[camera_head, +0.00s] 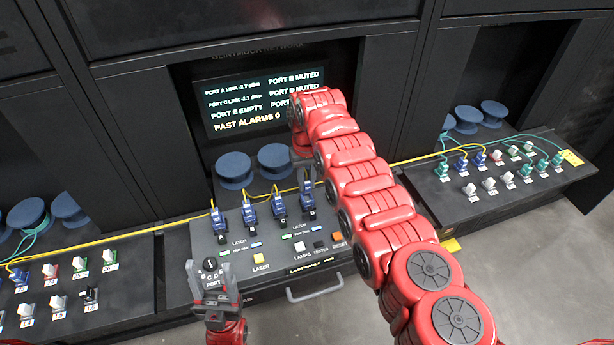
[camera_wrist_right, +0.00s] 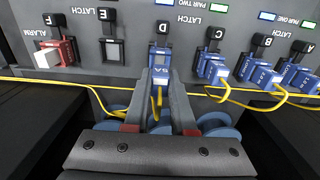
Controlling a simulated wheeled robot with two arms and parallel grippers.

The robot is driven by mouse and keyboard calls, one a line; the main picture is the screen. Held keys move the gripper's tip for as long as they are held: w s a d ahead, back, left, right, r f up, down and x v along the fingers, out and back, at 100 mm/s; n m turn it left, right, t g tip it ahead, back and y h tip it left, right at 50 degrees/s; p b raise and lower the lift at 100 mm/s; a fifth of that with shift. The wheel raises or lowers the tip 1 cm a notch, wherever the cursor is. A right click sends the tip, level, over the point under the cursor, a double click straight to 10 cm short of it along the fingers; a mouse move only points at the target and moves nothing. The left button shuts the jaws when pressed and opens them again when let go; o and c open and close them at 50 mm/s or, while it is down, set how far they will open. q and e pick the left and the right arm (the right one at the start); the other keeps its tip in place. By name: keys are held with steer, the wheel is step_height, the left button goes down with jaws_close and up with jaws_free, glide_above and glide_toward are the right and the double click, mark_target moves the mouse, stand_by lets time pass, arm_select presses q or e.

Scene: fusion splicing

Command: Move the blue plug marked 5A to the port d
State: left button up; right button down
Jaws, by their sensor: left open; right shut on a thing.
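The blue plug marked 5A (camera_wrist_right: 160,74) is between the fingers of my right gripper (camera_wrist_right: 159,112) in the right wrist view. It lines up with port D, under the D label and its black latch (camera_wrist_right: 162,28). I cannot tell how deep it sits in the port. In the head view a blue plug (camera_head: 307,200) shows at D, below my right gripper (camera_head: 303,163), which the red arm partly hides. A yellow fibre trails from the plug. My left gripper (camera_head: 214,283) is open and empty in front of the panel's port selector knob (camera_head: 210,264).
Blue plugs stand at C (camera_wrist_right: 212,68), B and A with yellow fibres beside them. Port E (camera_wrist_right: 112,50) looks empty; F holds a red and white plug (camera_wrist_right: 56,54). A screen (camera_head: 262,102) reads port B and D muted, past alarms 0. Side panels hold more plugs.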

mark_target(307, 190)
steer(key=shift+d+f, duration=0.1)
steer(key=shift+f, duration=0.9)
steer(key=shift+r, duration=0.15)
steer(key=shift+s+f+b, duration=0.1)
steer(key=shift+f+b, duration=0.5)
steer(key=shift+f, duration=0.15)
steer(key=c, duration=0.7)
jaws_free()
steer(key=shift+o, duration=0.2)
